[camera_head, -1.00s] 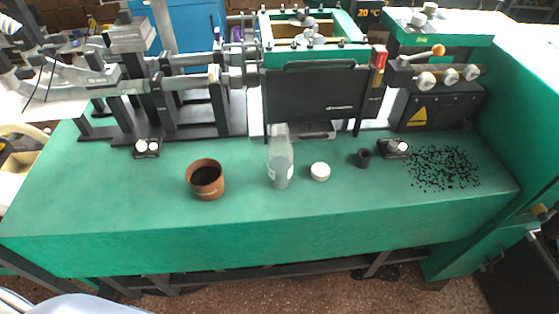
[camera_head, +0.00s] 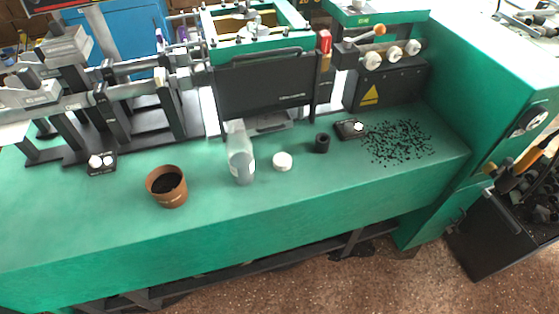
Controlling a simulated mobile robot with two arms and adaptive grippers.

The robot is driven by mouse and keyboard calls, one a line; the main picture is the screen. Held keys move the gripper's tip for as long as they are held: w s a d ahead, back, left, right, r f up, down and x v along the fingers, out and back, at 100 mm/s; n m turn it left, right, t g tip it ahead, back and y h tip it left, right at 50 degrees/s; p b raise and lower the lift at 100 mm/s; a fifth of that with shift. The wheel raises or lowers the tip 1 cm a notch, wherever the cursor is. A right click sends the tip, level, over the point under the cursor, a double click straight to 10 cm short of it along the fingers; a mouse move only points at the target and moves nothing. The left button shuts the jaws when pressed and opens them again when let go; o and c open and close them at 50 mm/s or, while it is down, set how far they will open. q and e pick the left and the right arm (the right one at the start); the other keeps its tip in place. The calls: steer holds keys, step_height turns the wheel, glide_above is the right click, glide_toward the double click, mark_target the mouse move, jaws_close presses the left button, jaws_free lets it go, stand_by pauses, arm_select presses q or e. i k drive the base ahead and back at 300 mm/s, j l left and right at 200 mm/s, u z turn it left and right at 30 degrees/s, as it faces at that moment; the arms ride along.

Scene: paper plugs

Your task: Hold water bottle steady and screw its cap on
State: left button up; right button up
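A clear, greyish water bottle (camera_head: 241,160) stands upright on the green bench top, left of the middle. A white round cap (camera_head: 282,161) lies on the bench just to the right of the bottle, apart from it. I cannot make out the bottle's mouth clearly against the dark machine behind it. Neither of my grippers is in view.
A brown pot (camera_head: 167,187) with dark contents stands left of the bottle. A small black ring (camera_head: 322,143) and scattered black bits (camera_head: 398,142) lie to the right. Machinery with a dark panel (camera_head: 265,91) lines the back. The green bench's (camera_head: 260,215) front strip is clear.

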mark_target(239, 148)
steer(key=i+l+u, duration=0.15)
steer(key=l+u, duration=0.2)
steer(key=i+l+u, duration=0.1)
steer(key=l+u, duration=0.15)
steer(key=u, duration=0.15)
steer(key=l+u, duration=0.45)
steer(key=l, duration=0.65)
steer(key=i+l, duration=0.1)
steer(key=l, duration=0.65)
steer(key=i+j+u, duration=0.05)
